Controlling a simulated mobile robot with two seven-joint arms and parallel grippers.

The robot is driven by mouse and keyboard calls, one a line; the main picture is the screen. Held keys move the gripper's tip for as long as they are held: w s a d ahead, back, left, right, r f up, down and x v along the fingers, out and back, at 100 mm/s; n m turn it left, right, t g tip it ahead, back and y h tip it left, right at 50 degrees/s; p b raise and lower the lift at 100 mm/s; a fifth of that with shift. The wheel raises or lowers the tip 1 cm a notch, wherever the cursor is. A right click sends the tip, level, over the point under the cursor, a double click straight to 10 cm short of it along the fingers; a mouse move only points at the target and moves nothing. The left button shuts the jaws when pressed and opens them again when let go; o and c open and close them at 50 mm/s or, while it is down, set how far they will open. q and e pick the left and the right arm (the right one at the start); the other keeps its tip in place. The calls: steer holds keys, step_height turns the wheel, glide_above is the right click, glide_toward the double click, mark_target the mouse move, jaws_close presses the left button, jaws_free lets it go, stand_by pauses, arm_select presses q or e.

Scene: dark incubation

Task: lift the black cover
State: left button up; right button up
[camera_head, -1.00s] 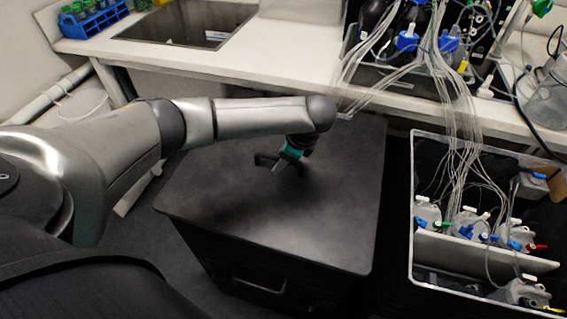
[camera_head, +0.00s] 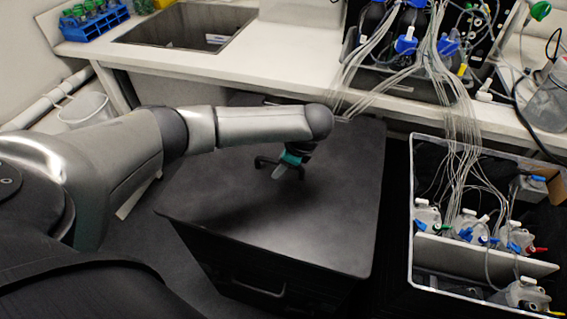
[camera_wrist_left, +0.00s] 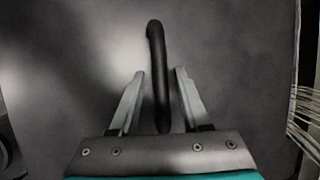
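The black cover (camera_head: 320,205) lies flat as the lid on a dark box below the counter. A dark bar handle (camera_head: 264,161) stands up from it; it also shows in the left wrist view (camera_wrist_left: 156,50). My left gripper (camera_head: 281,173) reaches down over the cover at this handle. In the left wrist view its two grey fingers (camera_wrist_left: 160,74) are apart, one on each side of the handle, with a visible gap on both sides. My left forearm hides part of the cover's far side. My right gripper is not in view.
A white counter (camera_head: 290,62) with a sink (camera_head: 190,25) runs behind the box. Thin tubes (camera_head: 455,110) hang from bottles into an open bin (camera_head: 412,200) of flasks at the right, close to the cover. A drawer-like handle (camera_head: 258,288) is on the box front.

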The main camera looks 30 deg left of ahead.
arm_select(q)
jaws_close()
stand_by(1.2)
